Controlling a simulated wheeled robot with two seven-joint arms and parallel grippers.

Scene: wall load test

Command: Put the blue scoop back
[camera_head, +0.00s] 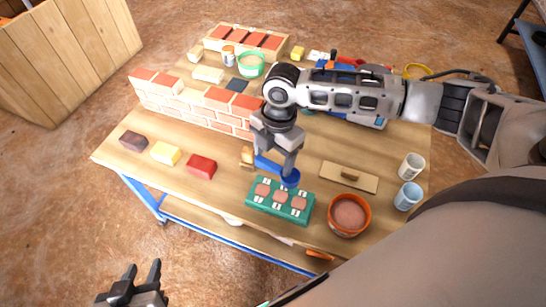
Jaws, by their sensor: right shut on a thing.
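The blue scoop (290,177) is in my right gripper (277,163), which is shut on its blue handle. The scoop's round bowl hangs just above or at the far edge of a green tray (251,205) with several round reddish patches on it. I cannot tell whether the bowl touches the tray. An orange bowl (333,225) of pinkish-brown material stands to the right of the tray. My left gripper (142,273) is open and empty at the bottom left, off the table over the floor.
A wooden float (335,173) lies right of the scoop, with two cups (411,165) (407,197) beyond. A small brick wall (196,110) stands behind three loose blocks (201,166). A green tub (250,66) sits farther back.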

